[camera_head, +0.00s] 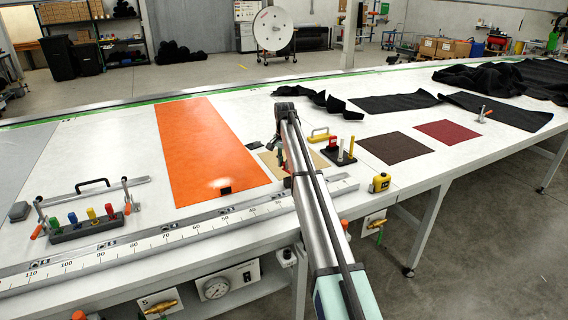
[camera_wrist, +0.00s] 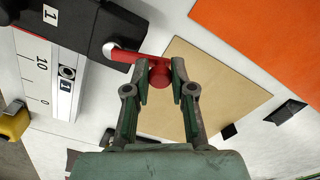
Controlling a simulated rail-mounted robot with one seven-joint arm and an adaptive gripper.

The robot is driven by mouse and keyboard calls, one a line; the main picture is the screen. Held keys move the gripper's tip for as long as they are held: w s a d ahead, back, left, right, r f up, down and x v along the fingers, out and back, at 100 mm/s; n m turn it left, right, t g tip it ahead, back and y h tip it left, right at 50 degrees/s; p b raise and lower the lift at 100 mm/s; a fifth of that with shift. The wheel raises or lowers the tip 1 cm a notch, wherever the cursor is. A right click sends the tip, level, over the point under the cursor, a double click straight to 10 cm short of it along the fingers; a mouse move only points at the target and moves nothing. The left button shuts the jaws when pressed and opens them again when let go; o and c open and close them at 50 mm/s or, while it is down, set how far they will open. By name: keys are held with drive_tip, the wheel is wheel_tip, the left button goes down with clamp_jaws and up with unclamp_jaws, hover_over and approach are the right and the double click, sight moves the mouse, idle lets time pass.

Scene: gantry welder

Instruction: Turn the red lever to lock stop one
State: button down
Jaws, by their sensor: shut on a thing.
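In the wrist view, the red lever (camera_wrist: 124,56) sticks out from a black block (camera_wrist: 82,32) labelled 1, which is stop one. Its round red end (camera_wrist: 160,78) lies between the fingertips of my gripper (camera_wrist: 159,68), which is shut on it. In the head view, my gripper (camera_head: 280,160) is low over the table near a tan sheet, and my arm hides the lever and most of the stop.
A white ruler rail (camera_head: 170,237) runs along the table's front edge. A tan sheet (camera_wrist: 215,85) and an orange sheet (camera_head: 205,150) lie close by. A black stand with red, white and yellow pegs (camera_head: 338,157) and a yellow tape measure (camera_head: 380,183) are to the right.

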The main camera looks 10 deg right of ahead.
sight(284, 162)
drive_tip(key=c, duration=1)
unclamp_jaws()
drive_tip(key=shift+r, duration=0.1)
wheel_tip(284, 162, up, 12)
drive_tip(key=shift+f, duration=0.1)
